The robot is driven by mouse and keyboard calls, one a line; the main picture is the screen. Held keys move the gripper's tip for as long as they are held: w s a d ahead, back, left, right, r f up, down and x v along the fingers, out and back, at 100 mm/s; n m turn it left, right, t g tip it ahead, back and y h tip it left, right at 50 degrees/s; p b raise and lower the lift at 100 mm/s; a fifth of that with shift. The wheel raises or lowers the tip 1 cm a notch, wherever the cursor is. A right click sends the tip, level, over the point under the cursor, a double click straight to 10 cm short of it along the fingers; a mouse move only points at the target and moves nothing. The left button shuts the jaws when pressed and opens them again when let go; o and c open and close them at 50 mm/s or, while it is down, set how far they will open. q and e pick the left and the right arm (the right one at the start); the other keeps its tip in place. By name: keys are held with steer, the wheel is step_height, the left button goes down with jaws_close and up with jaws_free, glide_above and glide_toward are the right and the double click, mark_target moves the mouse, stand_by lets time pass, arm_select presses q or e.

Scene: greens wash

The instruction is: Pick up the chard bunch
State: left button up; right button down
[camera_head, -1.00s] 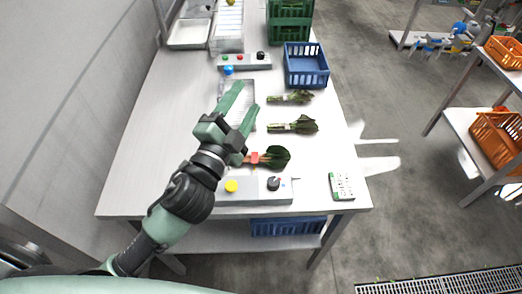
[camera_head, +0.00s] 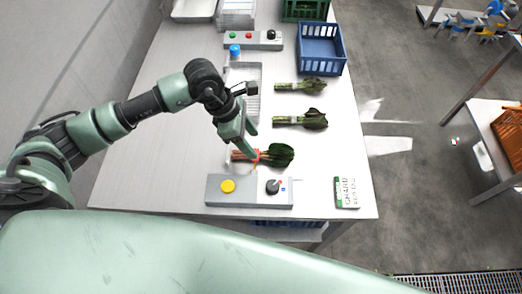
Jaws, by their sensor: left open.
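The chard bunch (camera_head: 280,154) lies on the white table behind the button box. It has dark green leaves to the right, reddish stems to the left and a red band. My left gripper (camera_head: 246,150) points down at the stem side of the bunch, its jaws open. Its fingers overlap the stems in the picture; I cannot tell whether they touch them. Part of the stems is hidden behind the fingers. My right gripper is not in view.
A button box (camera_head: 250,190) with a yellow button stands just in front of the chard. A small card (camera_head: 347,192) lies to its right. Two other green bunches (camera_head: 300,120) (camera_head: 301,85) lie farther back, near a blue crate (camera_head: 321,55). A wire-like tray (camera_head: 244,72) stands behind the gripper.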

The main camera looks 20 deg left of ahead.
mark_target(258, 152)
arm_select(q)
steer(key=shift+s+d+f+p, duration=0.1)
steer(key=shift+d+f+p, duration=0.15)
steer(key=shift+f+p, duration=0.1)
steer(key=p+x, duration=0.1)
steer(key=x, duration=0.2)
steer(key=shift+s+d+f+p, duration=0.1)
steer(key=shift+f+p, duration=0.3)
steer(key=shift+d+f, duration=0.2)
steer(key=shift+f, duration=0.25)
jaws_close()
